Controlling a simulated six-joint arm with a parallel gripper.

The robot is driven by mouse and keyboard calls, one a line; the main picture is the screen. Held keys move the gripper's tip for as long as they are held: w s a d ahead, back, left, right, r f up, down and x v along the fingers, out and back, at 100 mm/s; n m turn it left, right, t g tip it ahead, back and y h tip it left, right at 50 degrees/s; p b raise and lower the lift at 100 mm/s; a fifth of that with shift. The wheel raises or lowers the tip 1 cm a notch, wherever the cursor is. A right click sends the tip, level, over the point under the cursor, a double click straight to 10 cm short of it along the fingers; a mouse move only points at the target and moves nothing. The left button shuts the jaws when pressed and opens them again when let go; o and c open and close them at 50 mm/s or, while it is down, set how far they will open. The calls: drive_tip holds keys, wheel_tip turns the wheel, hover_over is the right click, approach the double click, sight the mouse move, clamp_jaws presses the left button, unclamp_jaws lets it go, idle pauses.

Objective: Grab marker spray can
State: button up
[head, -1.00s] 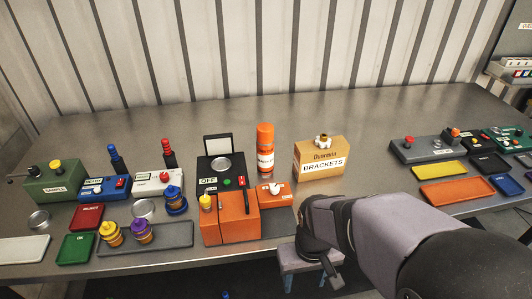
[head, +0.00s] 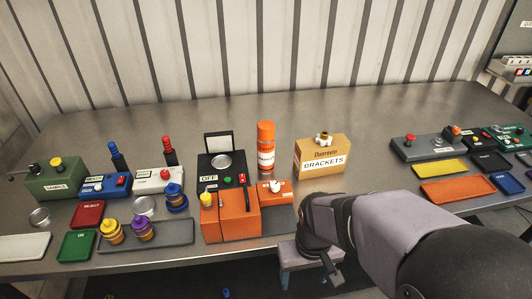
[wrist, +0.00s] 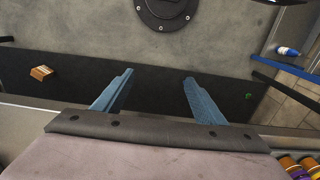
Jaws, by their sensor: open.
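The marker spray can (head: 266,147) is a tall orange can with a white label. It stands upright on the table in the head view, behind the orange boxes and left of the brackets box. My gripper (head: 306,280) points down at the table's front edge, in front and to the right of the can. In the wrist view my gripper (wrist: 159,75) has its two blue fingers apart with nothing between them. I do not see the spray can in the wrist view.
The brackets box (head: 320,158) stands right of the can. A black device marked OFF (head: 210,178) is left of it. The orange boxes (head: 232,215) stand in front. The table (head: 370,120) is clear behind the can and right of the brackets box.

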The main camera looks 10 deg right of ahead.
sight(268, 132)
drive_tip(key=w+t, duration=0.1)
drive_tip(key=w, duration=0.3)
drive_tip(key=w+t, duration=0.2)
drive_tip(key=w, duration=0.3)
drive_tip(key=w+t+p, duration=0.1)
drive_tip(key=w, duration=0.3)
drive_tip(key=shift+w+d+r, duration=0.2)
drive_tip(key=shift+d, duration=0.15)
drive_tip(key=w+r+t, duration=0.1)
drive_tip(key=w, duration=0.3)
drive_tip(key=w+r+t, duration=0.1)
drive_tip(key=w+t, duration=0.1)
drive_tip(key=w, duration=0.2)
drive_tip(key=w+t, duration=0.1)
drive_tip(key=w, duration=0.3)
drive_tip(key=shift+r+t+p, duration=0.35)
drive_tip(key=shift+r+t, duration=0.05)
drive_tip(key=w+r+t, duration=0.2)
drive_tip(key=w+r, duration=0.1)
drive_tip(key=w, duration=0.1)
drive_tip(key=w+a+r+n+t+y, duration=0.1)
drive_tip(key=w+r+t, duration=0.1)
drive_tip(key=w+t, duration=0.1)
drive_tip(key=w+a+r+t+y, duration=0.1)
drive_tip(key=w+r+t, duration=0.2)
drive_tip(key=w, duration=0.3)
drive_tip(key=shift+r, duration=0.35)
drive_tip(key=shift+w+a+r+n+t+y, duration=0.2)
drive_tip(key=shift+r+n+t+y, duration=0.15)
drive_tip(key=shift+r+t, duration=0.2)
